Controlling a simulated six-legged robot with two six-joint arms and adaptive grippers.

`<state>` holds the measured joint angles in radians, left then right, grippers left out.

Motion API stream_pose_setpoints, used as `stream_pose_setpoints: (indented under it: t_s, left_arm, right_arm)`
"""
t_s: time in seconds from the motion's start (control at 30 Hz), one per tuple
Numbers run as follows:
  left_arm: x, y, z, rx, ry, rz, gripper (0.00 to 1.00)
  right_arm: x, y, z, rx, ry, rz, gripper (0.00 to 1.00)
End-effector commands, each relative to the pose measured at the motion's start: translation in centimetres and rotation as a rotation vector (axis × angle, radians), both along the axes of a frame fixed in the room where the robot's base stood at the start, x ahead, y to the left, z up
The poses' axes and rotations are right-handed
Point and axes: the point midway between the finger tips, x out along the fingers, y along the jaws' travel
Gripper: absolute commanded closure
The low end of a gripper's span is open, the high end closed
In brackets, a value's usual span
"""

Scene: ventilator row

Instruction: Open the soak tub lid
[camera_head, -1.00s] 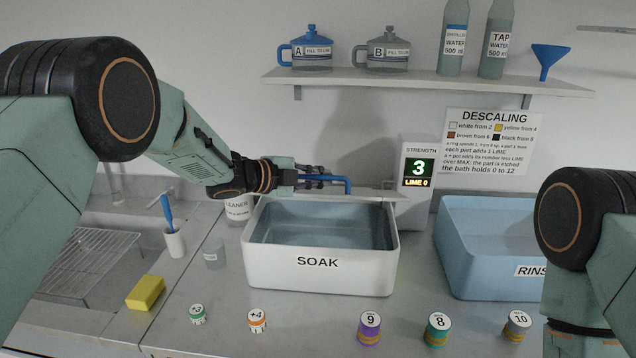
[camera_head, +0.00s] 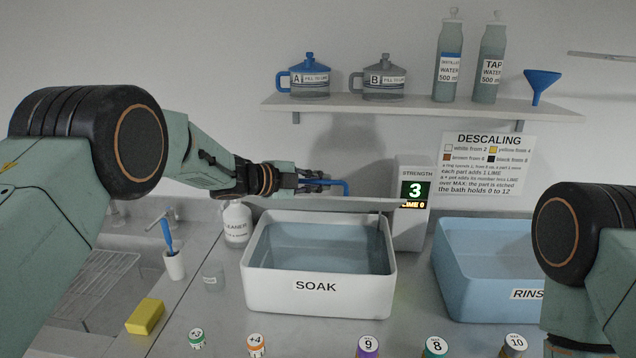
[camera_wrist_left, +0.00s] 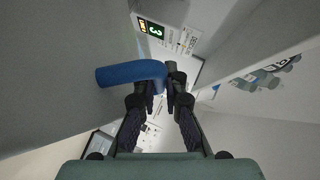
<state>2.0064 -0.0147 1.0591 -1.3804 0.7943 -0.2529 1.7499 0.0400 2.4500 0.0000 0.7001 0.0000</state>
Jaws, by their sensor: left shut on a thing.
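The white soak tub (camera_head: 318,304) stands open in the head view, with grey-blue water visible inside. Its lid (camera_head: 350,203) shows only as a thin pale strip behind the back rim, raised off the opening; its exact angle is hard to tell. The blue bent handle (camera_head: 346,187) sticks out above this strip. My left gripper (camera_head: 322,184) is shut on the handle behind the tub. In the left wrist view, the fingers (camera_wrist_left: 162,92) close around one end of the blue handle (camera_wrist_left: 128,73). My right gripper is out of view.
A strength display (camera_head: 415,190) reading 3 stands close at the tub's right. The blue rinse tub (camera_head: 480,285) is farther right. A cleaner bottle (camera_head: 236,224) stands at the left. A shelf (camera_head: 420,105) with jugs and bottles hangs above. Numbered containers (camera_head: 436,346) line the front.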

Motion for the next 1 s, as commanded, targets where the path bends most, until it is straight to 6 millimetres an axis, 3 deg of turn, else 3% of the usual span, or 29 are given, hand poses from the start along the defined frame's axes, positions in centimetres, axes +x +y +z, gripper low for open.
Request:
stream_pose_setpoints:
  t_s: [0.03, 0.07, 0.17, 0.57, 1.0]
  left_arm:
    - [0.0, 0.0, 0.2, -0.001, -0.004, -0.001, 1.0]
    - [0.0, 0.0, 0.2, -0.001, -0.004, -0.001, 0.88]
    - [0.0, 0.0, 0.2, -0.001, -0.002, -0.001, 0.79]
    - [-0.3, 0.5, 0.3, 0.0, -0.001, 0.001, 0.79]
    - [-4.7, 5.4, 2.5, -0.003, -0.001, 0.005, 0.79]
  right_arm:
    - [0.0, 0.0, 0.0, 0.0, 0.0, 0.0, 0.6]
    - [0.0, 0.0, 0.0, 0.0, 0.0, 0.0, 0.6]
    - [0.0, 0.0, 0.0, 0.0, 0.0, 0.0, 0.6]
    - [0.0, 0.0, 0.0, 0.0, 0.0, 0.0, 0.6]
    - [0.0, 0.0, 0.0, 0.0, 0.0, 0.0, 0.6]
